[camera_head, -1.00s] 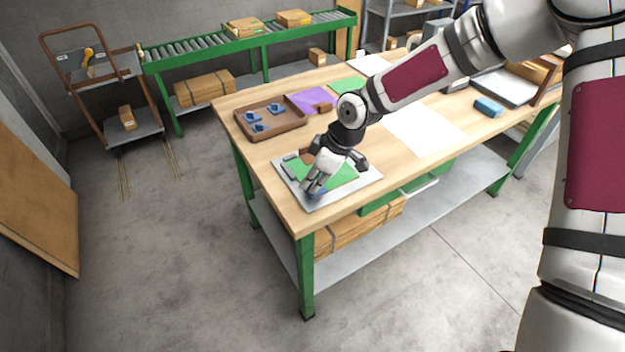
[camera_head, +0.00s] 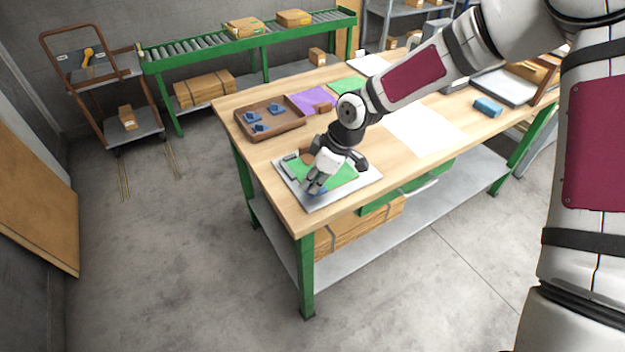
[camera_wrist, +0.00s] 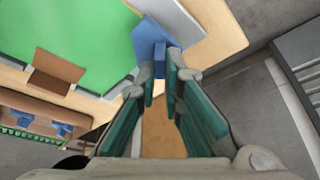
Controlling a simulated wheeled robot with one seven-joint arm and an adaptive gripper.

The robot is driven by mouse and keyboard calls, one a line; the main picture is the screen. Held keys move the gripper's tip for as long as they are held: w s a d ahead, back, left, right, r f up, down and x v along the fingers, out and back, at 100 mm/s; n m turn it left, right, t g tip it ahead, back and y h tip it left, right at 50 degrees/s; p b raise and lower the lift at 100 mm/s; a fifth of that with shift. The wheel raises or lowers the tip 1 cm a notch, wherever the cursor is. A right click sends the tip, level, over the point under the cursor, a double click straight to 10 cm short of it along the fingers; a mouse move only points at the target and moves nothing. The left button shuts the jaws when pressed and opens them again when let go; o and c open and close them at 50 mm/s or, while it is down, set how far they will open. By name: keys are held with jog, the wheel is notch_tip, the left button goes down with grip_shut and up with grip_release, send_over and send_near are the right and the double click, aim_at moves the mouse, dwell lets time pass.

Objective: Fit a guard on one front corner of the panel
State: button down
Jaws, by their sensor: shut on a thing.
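The green panel (camera_head: 338,175) lies on a grey plate (camera_head: 370,178) on the workbench; it also fills the upper left of the wrist view (camera_wrist: 75,35). My gripper (camera_head: 317,188) is over the panel's near corner, pointing down. In the wrist view my gripper (camera_wrist: 160,75) is shut on a blue guard (camera_wrist: 148,36). The guard overlaps the panel's corner in this view; I cannot tell whether it is seated on it. In the head view the guard (camera_head: 320,191) shows only partly below the fingers. More blue guards (camera_head: 255,128) lie in the brown tray (camera_head: 286,129).
A brown block (camera_wrist: 57,70) lies by the panel's edge. A purple sheet (camera_head: 308,100), a white sheet (camera_head: 425,132) and a blue block (camera_head: 488,107) are elsewhere on the bench. The bench's front edge is close to the plate, with open floor beyond.

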jog(key=shift+f, duration=0.65)
dwell(0.8)
jog(key=shift+w, duration=0.25)
dwell(0.5)
jog(key=c, duration=1.6)
grip_release()
jog(key=shift+c, duration=0.2)
jog(key=shift+o, duration=0.3)
jog(key=o, duration=0.4)
jog(key=shift+r+p, duration=1.7)
jog(key=shift+r, duration=1.8)
